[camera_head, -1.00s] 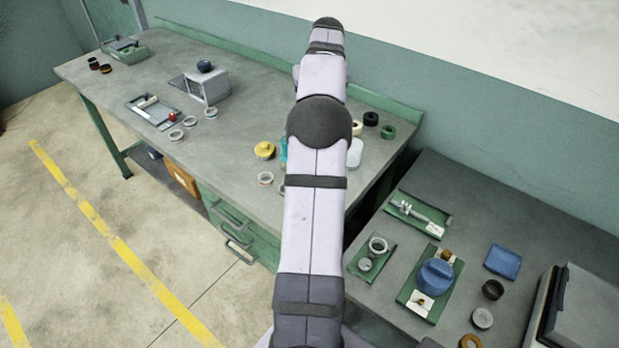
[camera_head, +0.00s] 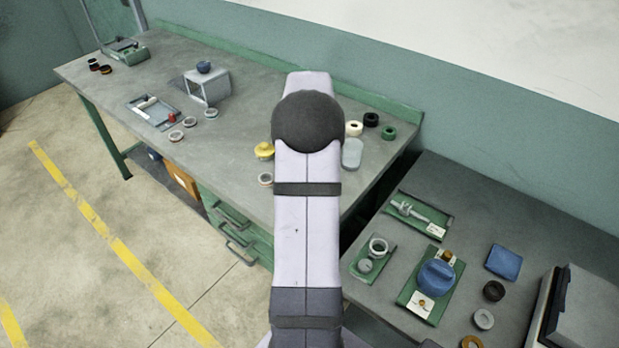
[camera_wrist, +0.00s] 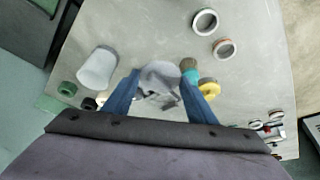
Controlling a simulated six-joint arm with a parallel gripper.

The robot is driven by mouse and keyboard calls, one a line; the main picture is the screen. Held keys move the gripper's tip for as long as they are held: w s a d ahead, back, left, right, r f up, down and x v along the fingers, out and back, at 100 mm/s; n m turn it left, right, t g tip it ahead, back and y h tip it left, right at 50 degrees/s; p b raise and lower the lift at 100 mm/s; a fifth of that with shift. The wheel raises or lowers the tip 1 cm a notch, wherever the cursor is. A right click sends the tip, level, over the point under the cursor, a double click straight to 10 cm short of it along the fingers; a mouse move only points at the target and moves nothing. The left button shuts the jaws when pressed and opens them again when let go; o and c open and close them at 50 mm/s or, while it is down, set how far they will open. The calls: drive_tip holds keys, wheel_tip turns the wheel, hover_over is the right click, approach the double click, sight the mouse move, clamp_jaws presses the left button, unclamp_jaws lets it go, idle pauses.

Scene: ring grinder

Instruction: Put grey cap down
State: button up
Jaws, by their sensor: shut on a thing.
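My gripper (camera_wrist: 163,80) shows in the wrist view, its two blue fingers closed on a grey cap (camera_wrist: 160,84). The cap sits between the fingertips, over the grey workbench top. Its underside and its height above the bench cannot be made out. In the head view my own arm hides the gripper and the cap.
Around the gripper in the wrist view are a whitish cup (camera_wrist: 97,68), a yellow piece (camera_wrist: 208,88), a teal item with a brown top (camera_wrist: 188,68) and two rings (camera_wrist: 204,21) (camera_wrist: 223,48). The workbench (camera_head: 110,85) has bare room at left. A side table (camera_head: 470,195) holds green trays.

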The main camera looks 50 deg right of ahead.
drive_tip(key=shift+f+p, duration=1.65)
drive_tip(key=shift+f, duration=3.3)
drive_tip(key=shift+f, duration=0.1)
drive_tip(key=shift+d+f, duration=0.1)
drive_tip(key=shift+f, duration=0.05)
drive_tip(key=o, duration=1)
